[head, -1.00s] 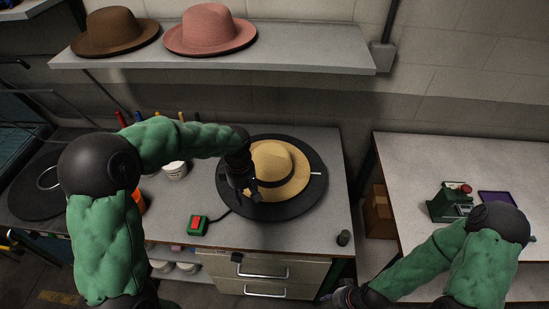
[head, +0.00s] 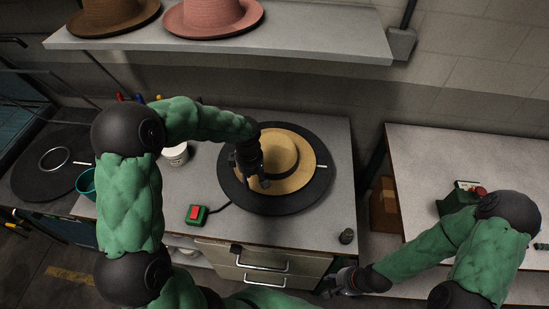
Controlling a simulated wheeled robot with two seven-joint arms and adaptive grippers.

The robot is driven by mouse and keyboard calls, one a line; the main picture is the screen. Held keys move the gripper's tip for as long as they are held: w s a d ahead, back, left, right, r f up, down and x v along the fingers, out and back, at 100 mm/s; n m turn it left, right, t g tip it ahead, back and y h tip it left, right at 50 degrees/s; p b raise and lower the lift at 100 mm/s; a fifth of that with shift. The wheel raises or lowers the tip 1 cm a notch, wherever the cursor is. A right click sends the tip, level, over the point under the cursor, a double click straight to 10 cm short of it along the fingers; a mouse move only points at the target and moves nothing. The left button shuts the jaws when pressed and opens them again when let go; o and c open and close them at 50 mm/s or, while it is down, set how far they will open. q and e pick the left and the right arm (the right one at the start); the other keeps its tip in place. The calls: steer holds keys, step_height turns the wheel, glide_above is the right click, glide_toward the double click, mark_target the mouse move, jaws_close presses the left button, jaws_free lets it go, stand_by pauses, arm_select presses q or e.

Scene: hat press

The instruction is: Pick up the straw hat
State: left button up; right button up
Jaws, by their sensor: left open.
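My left gripper (head: 262,182) is open and points down over the left side of the hat's brim, beside the crown. It hides part of the brim there, and I cannot tell whether the fingers touch it. My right gripper (head: 342,284) is low, in front of the bench's right corner, away from the hat. Its fingers are too small and dark to read.
A red button on a green box (head: 197,214) with a cable lies left of the plate. A white cup (head: 175,154) is at the back left. A shelf (head: 310,45) above holds brown and pink hats.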

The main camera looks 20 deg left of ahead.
mark_target(251, 184)
arm_select(q)
steer(key=f, duration=0.4)
steer(key=shift+a, duration=0.3)
steer(key=shift+c, duration=0.3)
